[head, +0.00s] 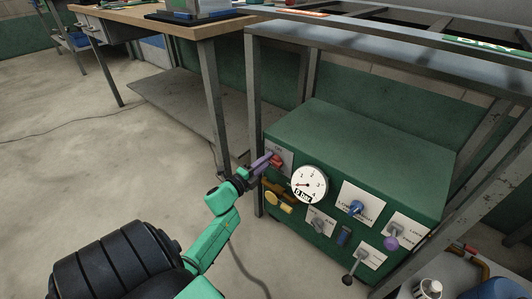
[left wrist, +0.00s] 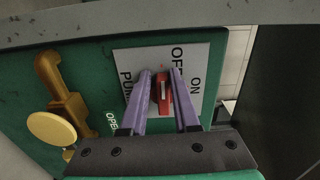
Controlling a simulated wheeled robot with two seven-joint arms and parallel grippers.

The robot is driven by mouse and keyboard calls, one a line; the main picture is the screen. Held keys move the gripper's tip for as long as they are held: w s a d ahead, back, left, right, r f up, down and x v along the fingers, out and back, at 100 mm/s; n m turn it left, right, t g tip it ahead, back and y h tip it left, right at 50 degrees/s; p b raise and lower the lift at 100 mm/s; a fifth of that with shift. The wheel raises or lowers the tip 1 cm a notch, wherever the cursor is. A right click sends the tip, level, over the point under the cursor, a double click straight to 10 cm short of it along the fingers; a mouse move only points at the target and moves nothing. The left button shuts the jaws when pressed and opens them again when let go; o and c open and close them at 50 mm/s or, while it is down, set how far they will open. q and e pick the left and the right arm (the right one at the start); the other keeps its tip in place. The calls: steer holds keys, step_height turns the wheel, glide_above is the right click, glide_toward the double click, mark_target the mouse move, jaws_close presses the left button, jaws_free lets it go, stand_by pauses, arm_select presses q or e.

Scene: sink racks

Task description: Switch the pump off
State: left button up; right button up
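The pump switch is a small red knob (head: 277,162) on a pale plate at the upper left of the green panel's front. In the left wrist view the red knob (left wrist: 164,94) sits on its plate (left wrist: 130,66) with the words PUMP, OFF and ON. The knob's long side runs roughly up and down there; I cannot tell which label it points to. My left gripper (head: 266,161) has its purple fingers (left wrist: 162,88) on either side of the knob, with a slim gap showing at the left finger. My right gripper is not in view.
The green box (head: 370,150) also carries a white dial (head: 309,184), a yellow-handled valve (head: 280,201), a blue knob (head: 356,207), a purple knob (head: 391,243) and a black-tipped lever (head: 348,279). A metal frame post (head: 254,130) stands close left of it.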

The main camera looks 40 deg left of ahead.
arm_select(q)
steer(key=shift+o, duration=0.9)
steer(key=shift+d, duration=0.1)
steer(key=s+p, duration=0.3)
steer(key=s, duration=1.1)
steer(key=shift+s+p, duration=0.3)
steer(key=shift+p, duration=0.1)
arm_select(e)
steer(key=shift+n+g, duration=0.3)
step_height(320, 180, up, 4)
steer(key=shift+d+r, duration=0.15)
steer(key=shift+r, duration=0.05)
arm_select(q)
steer(key=shift+d, duration=0.1)
